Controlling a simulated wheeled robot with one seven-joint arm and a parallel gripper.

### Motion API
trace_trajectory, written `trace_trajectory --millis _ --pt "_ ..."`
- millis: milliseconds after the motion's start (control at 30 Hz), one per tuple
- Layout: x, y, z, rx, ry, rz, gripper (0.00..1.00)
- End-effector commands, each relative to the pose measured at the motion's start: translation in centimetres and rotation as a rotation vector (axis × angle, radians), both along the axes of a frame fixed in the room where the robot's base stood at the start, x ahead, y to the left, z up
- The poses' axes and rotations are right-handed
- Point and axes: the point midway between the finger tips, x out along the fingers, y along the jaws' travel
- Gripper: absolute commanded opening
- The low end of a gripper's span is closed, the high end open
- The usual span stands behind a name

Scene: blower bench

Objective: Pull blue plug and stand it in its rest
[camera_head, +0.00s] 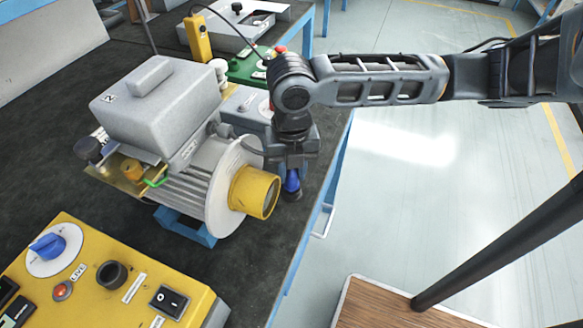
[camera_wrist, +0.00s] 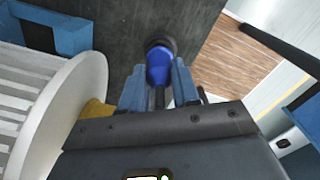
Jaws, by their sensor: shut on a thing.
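The blue plug (camera_head: 291,182) points downward below my gripper (camera_head: 290,168), near the right edge of the dark bench. In the wrist view the plug (camera_wrist: 160,66) sits between the two blue fingers of my gripper (camera_wrist: 159,84), which is shut on it. A dark cord runs back from the plug between the fingers. A dark round piece (camera_wrist: 160,44) surrounds the plug's far end, against the bench top. I cannot tell whether this piece is the rest or part of the plug. My wrist hides what lies behind the gripper.
The grey blower (camera_head: 155,105) with its yellow outlet ring (camera_head: 250,192) stands close left of my gripper. A yellow control box (camera_head: 105,275) with a blue knob, dark socket and switch is at front left. The bench's blue edge (camera_head: 300,235) is just right; floor lies beyond.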

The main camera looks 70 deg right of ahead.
Motion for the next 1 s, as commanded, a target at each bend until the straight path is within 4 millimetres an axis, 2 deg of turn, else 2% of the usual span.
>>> trace_trajectory --millis 833,867,1000 --pt "0.0 0.0 -1.2 -0.001 0.001 0.0 0.0" --pt "0.0 0.0 -1.1 0.0 0.0 0.0 0.32" --pt "0.0 0.0 -1.1 0.0 0.0 0.0 0.46"
